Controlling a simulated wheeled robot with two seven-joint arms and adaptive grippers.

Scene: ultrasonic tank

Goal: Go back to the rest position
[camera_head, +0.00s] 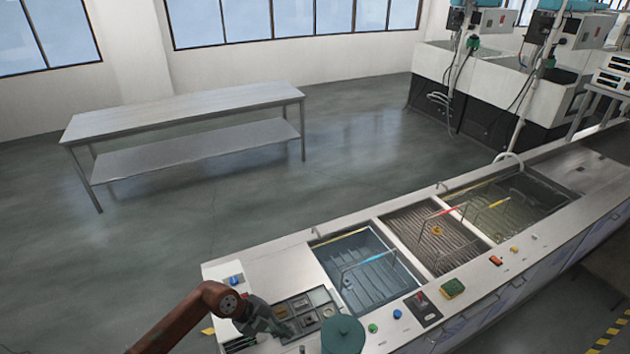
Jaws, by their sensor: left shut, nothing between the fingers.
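My left gripper (283,332) reaches in from the lower left on a reddish-brown arm. It is shut and empty, over the left part of a compartmented tray (325,308) set in the near end of the long counter. The tray holds small parts that are too small to make out. My right gripper is not in view.
The counter (262,262) carries a blue-tinted tank (368,285), a middle tank (408,217) and a far tank (540,190), with coloured-handle racks. A green round lid (343,335) stands close right of my gripper. A metal table (180,110) stands behind; floor between is clear.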

